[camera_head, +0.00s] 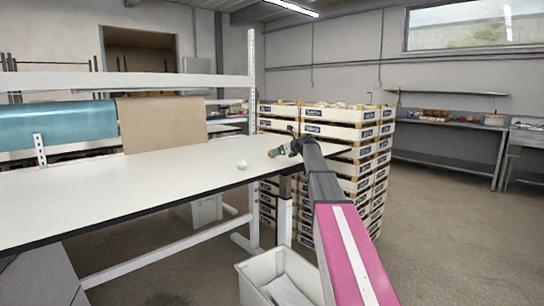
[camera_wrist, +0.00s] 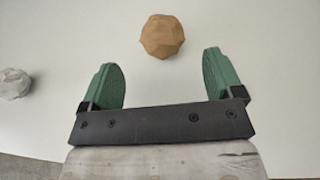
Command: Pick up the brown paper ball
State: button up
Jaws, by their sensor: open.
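The brown paper ball (camera_wrist: 162,36) is a faceted tan lump on the white table, seen at the top middle of the wrist view. My gripper (camera_wrist: 163,72) is open, with its two green fingers apart and nothing between them. The ball lies just beyond the fingertips, roughly centred between them. In the head view my gripper (camera_head: 279,152) is over the right end of the table, and a small brown patch there may be the ball, too small to tell.
A white paper ball (camera_wrist: 15,84) lies on the table to the left, also in the head view (camera_head: 242,164). The white table (camera_head: 130,190) is otherwise mostly clear. Stacked crates (camera_head: 340,132) stand behind its right end. A grey bin (camera_head: 262,296) stands on the floor below.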

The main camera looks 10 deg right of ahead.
jog(key=x, duration=0.6)
jog(key=shift+w+a, duration=0.15)
jog(key=shift+w, duration=0.3)
jog(key=c, duration=0.9)
